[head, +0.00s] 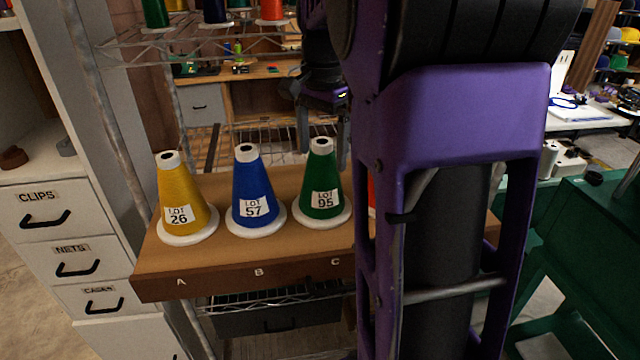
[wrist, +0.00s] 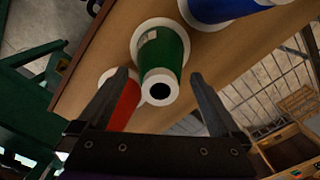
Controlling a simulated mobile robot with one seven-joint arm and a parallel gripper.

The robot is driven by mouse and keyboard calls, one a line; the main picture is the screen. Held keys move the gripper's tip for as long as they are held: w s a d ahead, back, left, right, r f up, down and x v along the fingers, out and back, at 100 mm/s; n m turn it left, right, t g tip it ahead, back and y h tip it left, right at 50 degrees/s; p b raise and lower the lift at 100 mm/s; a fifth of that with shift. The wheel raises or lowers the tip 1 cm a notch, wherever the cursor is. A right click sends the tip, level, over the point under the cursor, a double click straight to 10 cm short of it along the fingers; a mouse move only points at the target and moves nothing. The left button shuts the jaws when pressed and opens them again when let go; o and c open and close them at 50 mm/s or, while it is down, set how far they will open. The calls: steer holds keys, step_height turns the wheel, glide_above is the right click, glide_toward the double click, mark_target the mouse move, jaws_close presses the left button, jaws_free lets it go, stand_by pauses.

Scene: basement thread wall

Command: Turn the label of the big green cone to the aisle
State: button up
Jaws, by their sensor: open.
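The big green cone (head: 320,175) stands upright on the brown shelf board (head: 280,268) above the letter C, on a white round base. Its white label, "LOT 95" (head: 326,199), shows on the side facing the head camera. In the wrist view the green cone (wrist: 160,60) points its white top toward the camera, and part of the label shows near its base. My gripper (wrist: 158,76) is open, with one finger on each side of the cone's upper part; contact cannot be told. In the head view my gripper (head: 323,148) comes down from behind the cone.
A blue cone (head: 255,190) and a yellow cone (head: 180,190) stand to the left. A red cone (wrist: 118,112) is close by on the other side, mostly hidden by my arm in the head view. A wire shelf (head: 190,45) holds other cones above.

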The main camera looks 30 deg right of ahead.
step_height(320, 180, up, 17)
steer(key=shift+r, duration=0.2)
stand_by(0.3)
